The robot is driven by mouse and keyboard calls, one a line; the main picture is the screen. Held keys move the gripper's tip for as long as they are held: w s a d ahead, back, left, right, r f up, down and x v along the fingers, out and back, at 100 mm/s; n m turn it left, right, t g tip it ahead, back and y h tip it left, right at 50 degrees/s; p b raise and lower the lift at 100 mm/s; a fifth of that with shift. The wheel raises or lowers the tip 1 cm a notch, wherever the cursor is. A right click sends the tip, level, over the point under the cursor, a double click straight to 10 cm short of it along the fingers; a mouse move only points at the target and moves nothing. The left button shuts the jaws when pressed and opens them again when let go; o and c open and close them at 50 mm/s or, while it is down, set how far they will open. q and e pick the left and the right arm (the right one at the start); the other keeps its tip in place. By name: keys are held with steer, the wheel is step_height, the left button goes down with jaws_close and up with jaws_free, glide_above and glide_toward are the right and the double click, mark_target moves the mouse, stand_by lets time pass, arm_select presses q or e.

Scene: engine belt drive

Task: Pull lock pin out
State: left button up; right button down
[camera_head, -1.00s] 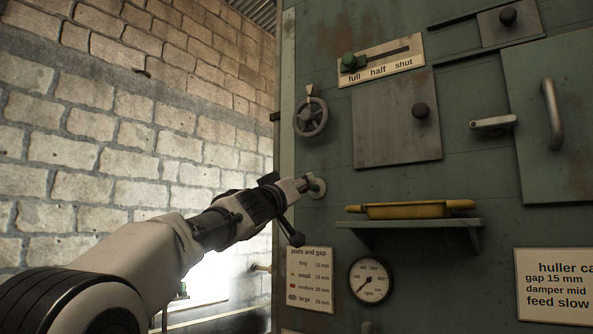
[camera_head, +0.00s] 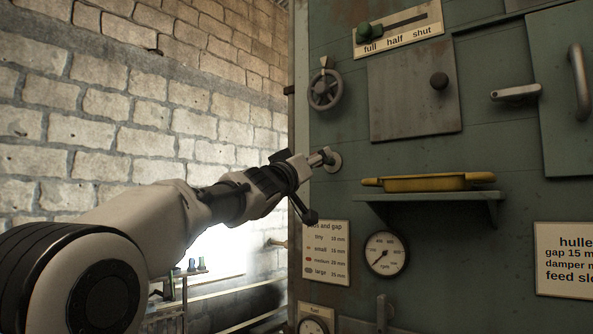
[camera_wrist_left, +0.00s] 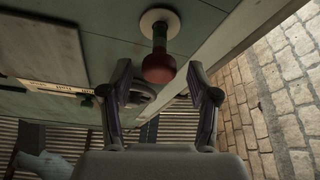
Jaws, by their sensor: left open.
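The lock pin, seen as a red rounded knob (camera_wrist_left: 158,68) on a short stem, stands out from a pale round plate on the green machine panel in the left wrist view. The same round plate (camera_head: 334,162) shows in the head view at the end of my left arm; the red knob cannot be made out there. My left gripper (camera_wrist_left: 162,88) is open, its two fingers spread to either side of the knob's end. I see no clear contact. My right gripper is not in view.
A spoked handwheel (camera_head: 324,90) sits just above the plate. A yellow tray (camera_head: 428,183) rests on a small shelf (camera_head: 440,197) to the right, with a dial gauge (camera_head: 385,253) below. A sliding lever (camera_head: 369,32) is higher up. A brick wall (camera_head: 150,110) stands left.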

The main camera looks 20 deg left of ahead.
arm_select(q)
steer(key=v, duration=1)
steer(key=shift+s, duration=0.15)
